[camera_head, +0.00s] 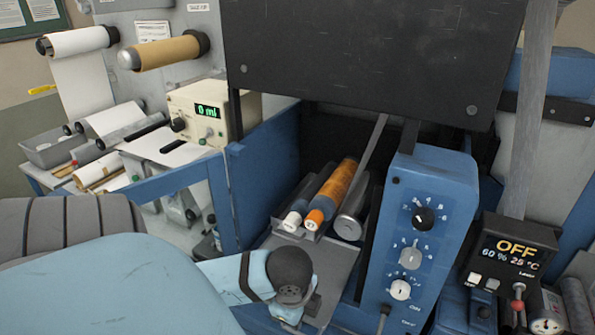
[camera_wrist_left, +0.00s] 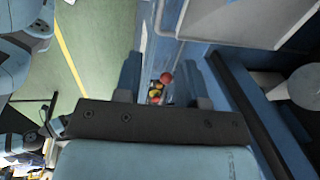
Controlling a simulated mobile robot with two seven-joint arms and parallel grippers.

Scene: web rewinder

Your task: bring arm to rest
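My left arm (camera_head: 110,285) comes in from the left in the head view, light blue, and ends at a dark rounded joint in front of the blue machine. Its gripper does not show there. In the left wrist view my left gripper (camera_wrist_left: 160,72) has its two dark fingers spread apart with nothing held between them. Beyond the gap, lower down, small red and yellow round things (camera_wrist_left: 160,85) show in a narrow space; they are too small to make out. My right gripper is in neither view.
The blue machine (camera_head: 425,215) carries knobs and has orange and grey rollers (camera_head: 333,195) in its opening. A control box (camera_head: 515,250) reading OFF stands at right. A bench with a meter (camera_head: 212,108) and paper rolls is at left. Green floor (camera_wrist_left: 85,50) shows in the wrist view.

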